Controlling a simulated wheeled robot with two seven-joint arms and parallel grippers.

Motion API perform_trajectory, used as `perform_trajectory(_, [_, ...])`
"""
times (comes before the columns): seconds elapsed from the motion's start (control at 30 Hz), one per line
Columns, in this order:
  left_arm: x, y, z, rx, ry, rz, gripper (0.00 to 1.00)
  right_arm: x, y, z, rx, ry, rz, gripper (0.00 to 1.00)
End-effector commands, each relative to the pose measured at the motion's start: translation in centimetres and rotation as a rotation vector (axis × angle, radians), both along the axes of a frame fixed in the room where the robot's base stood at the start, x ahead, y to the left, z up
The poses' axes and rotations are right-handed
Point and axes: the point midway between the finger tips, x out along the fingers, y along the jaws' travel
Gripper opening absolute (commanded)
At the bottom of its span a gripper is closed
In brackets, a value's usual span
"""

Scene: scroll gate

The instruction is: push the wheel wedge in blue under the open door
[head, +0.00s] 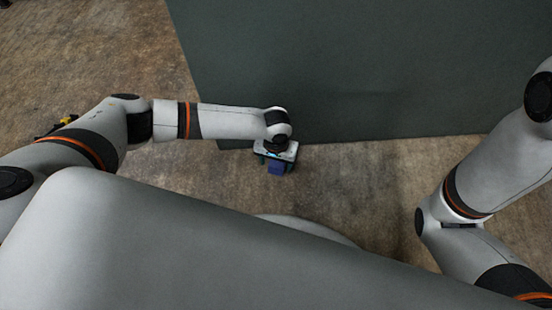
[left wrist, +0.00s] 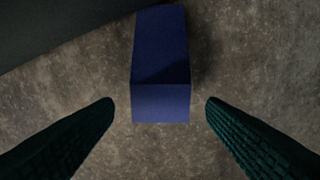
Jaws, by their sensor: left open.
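The blue wheel wedge (left wrist: 160,55) lies on the floor in the upper middle of the left wrist view, one end close to the door's bottom edge. In the head view the wedge (head: 276,168) shows small, partly hidden by my left gripper. My left gripper (left wrist: 160,108) is open, with one dark ribbed finger on each side of the wedge's near end and clear gaps between. In the head view my left gripper (head: 275,160) points down at the floor beside the door. The dark green door (head: 370,70) stands upright behind it. My right gripper is out of view.
The brown mottled floor (head: 350,185) is open in front of the door and to its left. A small yellow and black object (head: 68,120) lies at the far left, partly hidden behind my left arm. My right arm is at the right side.

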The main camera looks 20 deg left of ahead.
Motion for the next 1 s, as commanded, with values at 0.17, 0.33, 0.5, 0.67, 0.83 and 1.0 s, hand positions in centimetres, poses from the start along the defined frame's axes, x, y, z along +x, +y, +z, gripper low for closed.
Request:
perform_trajectory(0.17, [0.1,0.0,-2.7,0.0,-0.003,-0.001,0.65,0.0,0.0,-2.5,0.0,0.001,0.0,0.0])
perform_trajectory(0.33, [0.1,0.0,-3.6,0.0,-0.001,0.0,0.65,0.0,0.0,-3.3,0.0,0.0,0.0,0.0])
perform_trajectory(0.5, [0.1,0.0,-3.7,0.0,-0.001,0.0,0.65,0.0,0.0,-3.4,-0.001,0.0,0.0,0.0])
perform_trajectory(0.67, [0.1,0.0,-3.7,0.0,-0.001,0.0,0.65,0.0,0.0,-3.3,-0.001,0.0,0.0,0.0])
perform_trajectory(0.83, [0.1,0.0,-3.7,0.0,-0.001,0.0,0.46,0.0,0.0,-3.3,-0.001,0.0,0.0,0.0])
perform_trajectory(1.0, [0.0,0.0,-3.7,0.0,-0.001,0.0,0.18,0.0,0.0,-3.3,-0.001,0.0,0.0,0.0])
